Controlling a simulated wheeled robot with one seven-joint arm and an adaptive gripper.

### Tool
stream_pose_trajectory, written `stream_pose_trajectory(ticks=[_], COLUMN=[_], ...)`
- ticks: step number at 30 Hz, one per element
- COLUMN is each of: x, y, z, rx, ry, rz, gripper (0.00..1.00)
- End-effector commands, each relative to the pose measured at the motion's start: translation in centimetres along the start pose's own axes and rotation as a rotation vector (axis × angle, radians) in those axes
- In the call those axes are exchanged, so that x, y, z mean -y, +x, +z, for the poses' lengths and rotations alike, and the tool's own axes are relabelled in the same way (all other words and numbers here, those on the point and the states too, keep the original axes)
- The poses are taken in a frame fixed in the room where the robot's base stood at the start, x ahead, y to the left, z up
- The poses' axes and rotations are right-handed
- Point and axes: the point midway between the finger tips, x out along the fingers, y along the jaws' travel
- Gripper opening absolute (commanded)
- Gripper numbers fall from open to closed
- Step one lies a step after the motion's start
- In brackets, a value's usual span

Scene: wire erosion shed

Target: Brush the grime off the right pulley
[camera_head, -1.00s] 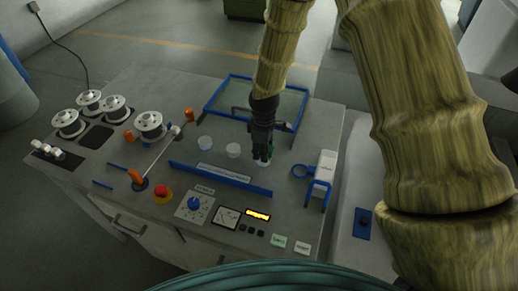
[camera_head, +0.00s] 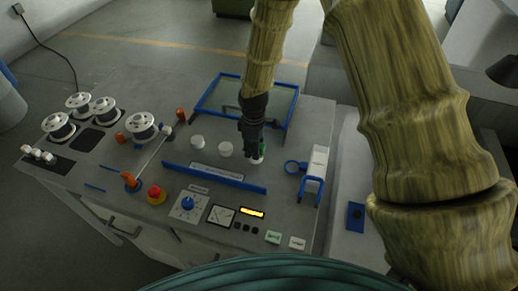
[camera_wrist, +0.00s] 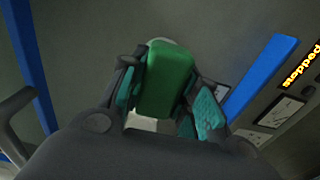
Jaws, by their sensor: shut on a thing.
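The green also shows as a sliver beside the fingers in the head view. The right pulley (camera_head: 258,160) is mostly hidden under the gripper, with only a pale edge showing. Its grime cannot be made out. Whether the brush touches the right pulley is hidden.
A blue-framed clear panel (camera_head: 224,77) stands behind the gripper. A low blue rail (camera_head: 213,178) runs in front of the pulleys. A blue ring and forked holder with a white block (camera_head: 318,161) are to the right. Spools (camera_head: 141,126), orange posts and a control panel are left and front.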

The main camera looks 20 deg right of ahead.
Motion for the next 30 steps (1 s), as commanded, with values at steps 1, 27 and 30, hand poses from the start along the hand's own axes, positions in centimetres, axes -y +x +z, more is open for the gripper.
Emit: stream_pose_trajectory(ticks=[1, 27, 30], x=[0.1, 0.1, 0.1], y=[0.2, -2.1, -2.9], z=[-0.5, -1.5, -1.5], rx=[-0.001, -0.001, -0.001], ry=[-0.002, 0.001, 0.001], rz=[-0.001, -0.001, -0.001], gripper=[0.01, 0.01, 0.01])
